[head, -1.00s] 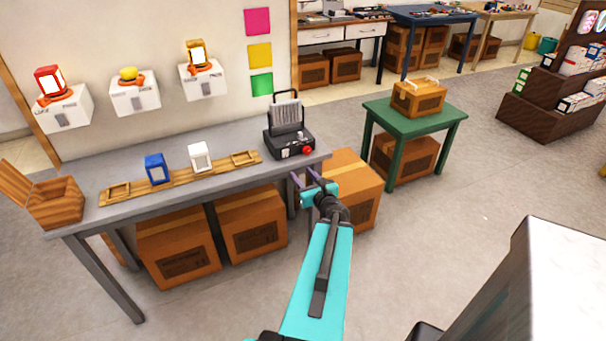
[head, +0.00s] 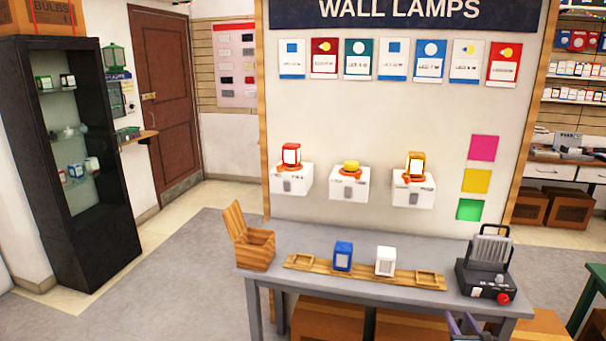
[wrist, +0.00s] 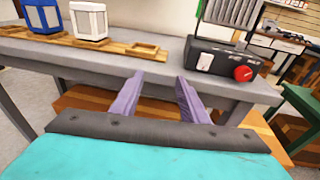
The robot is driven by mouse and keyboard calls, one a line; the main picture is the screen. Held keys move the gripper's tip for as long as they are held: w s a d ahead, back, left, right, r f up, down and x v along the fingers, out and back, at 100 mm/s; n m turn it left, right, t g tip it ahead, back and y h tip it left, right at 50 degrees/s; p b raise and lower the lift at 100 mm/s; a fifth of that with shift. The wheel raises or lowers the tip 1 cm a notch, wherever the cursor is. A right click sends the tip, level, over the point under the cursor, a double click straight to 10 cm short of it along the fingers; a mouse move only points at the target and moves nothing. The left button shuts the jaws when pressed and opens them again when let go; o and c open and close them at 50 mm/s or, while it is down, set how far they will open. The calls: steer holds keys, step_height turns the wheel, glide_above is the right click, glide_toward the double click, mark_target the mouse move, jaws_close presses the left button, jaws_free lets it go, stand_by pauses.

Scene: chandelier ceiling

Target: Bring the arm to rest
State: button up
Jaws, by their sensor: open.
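My gripper (wrist: 157,98) is open and empty in the wrist view, its two purple fingers apart in front of the grey table's (wrist: 70,66) front edge. In the head view only the tips of my gripper (head: 466,326) show at the bottom edge, in front of the table (head: 342,282). The rest of my arm is outside the head view.
A black device with a red knob (head: 486,279) stands on the table's right end. A blue lantern (head: 343,257) and a white lantern (head: 386,262) stand on a wooden rack (head: 313,266). An open wooden box (head: 254,251) is at the left end. Cardboard boxes (head: 325,320) sit underneath.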

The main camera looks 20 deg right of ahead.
steer(key=w+a+f+n+y, duration=0.1)
steer(key=w+a+f+y, duration=0.25)
steer(key=w+a, duration=0.7)
steer(key=w+a+f+n+y, duration=0.15)
steer(key=w+a+f, duration=0.45)
steer(key=a, duration=0.7)
steer(key=w+a+f+m+g, duration=0.1)
steer(key=a+f+m+g, duration=0.1)
steer(key=a+f+m, duration=0.35)
steer(key=w+a+f+m+g, duration=0.1)
steer(key=w+a+f+m, duration=0.1)
steer(key=a+f, duration=0.65)
steer(key=s+a+f+m+g, duration=0.8)
steer(key=s+a+f+m, duration=0.35)
steer(key=s+a, duration=0.4)
steer(key=s+a+m+g+y, duration=0.3)
steer(key=s+m+g, duration=0.6)
steer(key=s, duration=1.1)
steer(key=m, duration=0.4)
steer(key=shift+a+r, duration=0.25)
